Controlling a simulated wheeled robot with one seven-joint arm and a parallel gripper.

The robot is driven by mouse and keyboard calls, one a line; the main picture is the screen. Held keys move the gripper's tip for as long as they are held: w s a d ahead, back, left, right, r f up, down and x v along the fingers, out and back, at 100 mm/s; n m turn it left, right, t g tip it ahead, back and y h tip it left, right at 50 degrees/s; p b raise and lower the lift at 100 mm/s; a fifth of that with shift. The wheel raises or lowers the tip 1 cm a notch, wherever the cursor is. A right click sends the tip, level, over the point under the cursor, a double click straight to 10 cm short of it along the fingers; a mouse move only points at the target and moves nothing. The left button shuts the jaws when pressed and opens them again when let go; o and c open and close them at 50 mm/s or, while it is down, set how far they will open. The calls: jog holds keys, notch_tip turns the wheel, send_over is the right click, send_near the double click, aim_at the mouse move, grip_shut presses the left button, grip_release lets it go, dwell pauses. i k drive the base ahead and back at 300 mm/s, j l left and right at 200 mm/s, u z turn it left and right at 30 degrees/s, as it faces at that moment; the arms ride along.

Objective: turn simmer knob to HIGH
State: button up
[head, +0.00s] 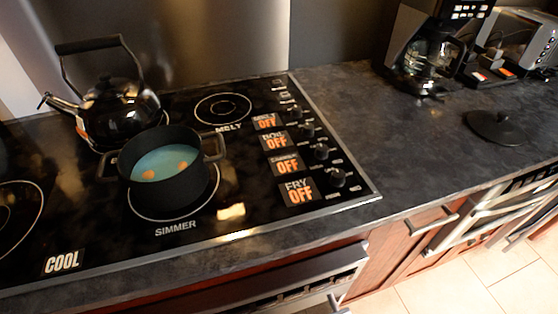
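The simmer knob (320,151) is a small black knob on the right side of the black glass cooktop (240,185). It is third from the back in a row of knobs. The simmer display (287,164) to its left reads OFF in orange. A black pot (170,192) with blue-green liquid and orange round pieces stands on the front burner marked SIMMER. The knob's pointer is too small to read. My gripper is not in view.
The fry knob (336,178) is just in front, and the boil knob (307,130) just behind. A black kettle (115,108) stands at the back left. A dark lid (496,127), coffee maker (428,55) and toaster (520,45) are on the right counter. Counter beside the knobs is clear.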

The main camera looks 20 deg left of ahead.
aim_at(321, 152)
jog(key=k+j+z, duration=0.2)
jog(key=j, duration=0.25)
jog(key=k+j+z, duration=0.15)
jog(key=j, duration=0.25)
jog(key=k+j+z, duration=0.2)
jog(key=k+j, duration=0.1)
jog(key=j, duration=0.1)
